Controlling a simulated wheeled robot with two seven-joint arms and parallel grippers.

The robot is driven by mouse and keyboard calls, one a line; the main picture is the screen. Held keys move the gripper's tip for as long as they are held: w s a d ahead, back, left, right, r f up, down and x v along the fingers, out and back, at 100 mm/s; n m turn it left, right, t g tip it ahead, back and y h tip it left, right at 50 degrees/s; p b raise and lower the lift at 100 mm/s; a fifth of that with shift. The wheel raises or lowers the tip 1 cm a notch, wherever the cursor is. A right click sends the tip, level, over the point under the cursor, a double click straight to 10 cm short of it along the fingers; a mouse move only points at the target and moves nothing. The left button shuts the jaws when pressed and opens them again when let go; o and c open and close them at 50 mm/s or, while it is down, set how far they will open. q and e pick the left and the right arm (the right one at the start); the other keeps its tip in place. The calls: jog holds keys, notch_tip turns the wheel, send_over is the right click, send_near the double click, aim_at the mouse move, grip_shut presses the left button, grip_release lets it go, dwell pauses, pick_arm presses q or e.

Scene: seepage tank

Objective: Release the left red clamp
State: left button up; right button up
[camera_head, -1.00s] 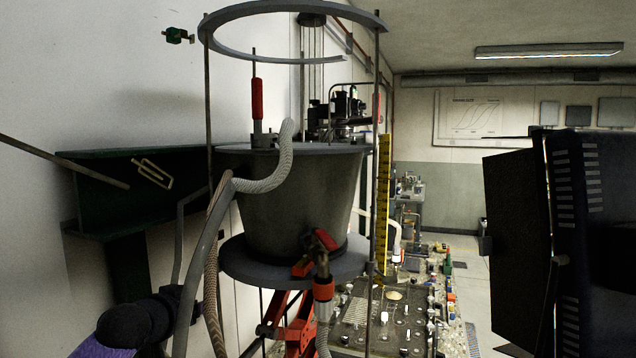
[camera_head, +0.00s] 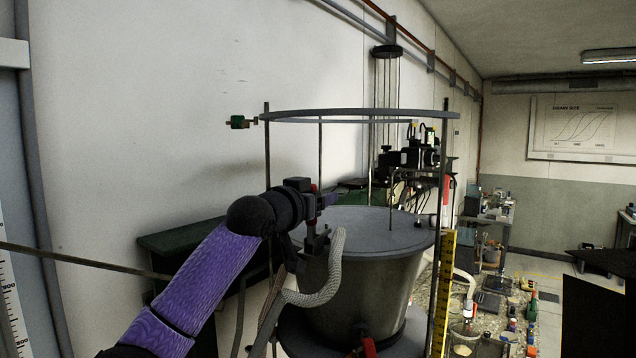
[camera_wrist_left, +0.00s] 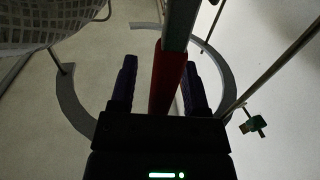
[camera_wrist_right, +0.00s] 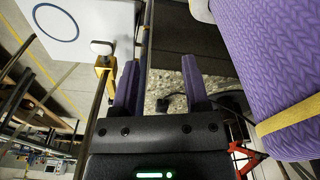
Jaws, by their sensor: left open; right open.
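The left red clamp (camera_head: 314,188) stands at the left of the tank lid, mostly hidden by my left gripper in the head view. In the left wrist view its red handle (camera_wrist_left: 168,80) runs between the two fingers of my left gripper (camera_wrist_left: 160,78). The fingers are open, with a gap visible at the left side of the handle. In the head view my left gripper (camera_head: 328,200) reaches in from the left at the clamp. Another red clamp handle (camera_head: 447,190) shows by the right rod. My right gripper (camera_wrist_right: 160,80) is open and empty, away from the lid.
The grey tank (camera_head: 350,285) has upright rods and a ring (camera_head: 350,114) above its lid. A grey hose (camera_head: 325,290) curves just under my left gripper. A yellow ruler (camera_head: 443,290) stands at the right. A green beam (camera_head: 180,236) lies behind my left arm.

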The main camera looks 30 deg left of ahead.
pick_arm(q)
jog(key=shift+w+f, duration=0.1)
grip_shut()
dwell(1.4)
